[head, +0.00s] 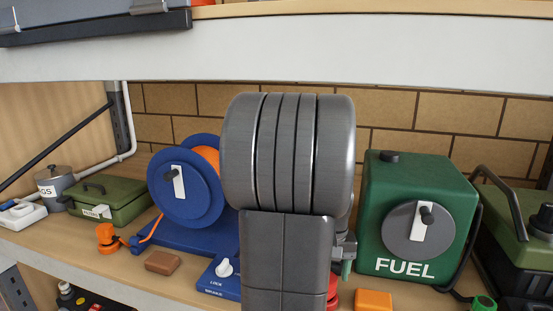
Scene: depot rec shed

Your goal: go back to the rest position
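My grey arm fills the middle of the head view, rising in front of the shelf. Only a small grey part of what looks like my gripper (346,246) shows at the arm's right edge. Its fingers are hidden behind the arm, so I cannot tell whether it is open, shut or holding something. A small green piece (347,268) shows just below that part; I cannot tell what it belongs to.
On the shelf (130,262), left of my arm, are a blue reel (185,205), a green box (120,203) and a grey pot (55,187). Right are a green fuel can (400,180) and a dark green machine (520,245). A white shelf edge (400,48) crosses above.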

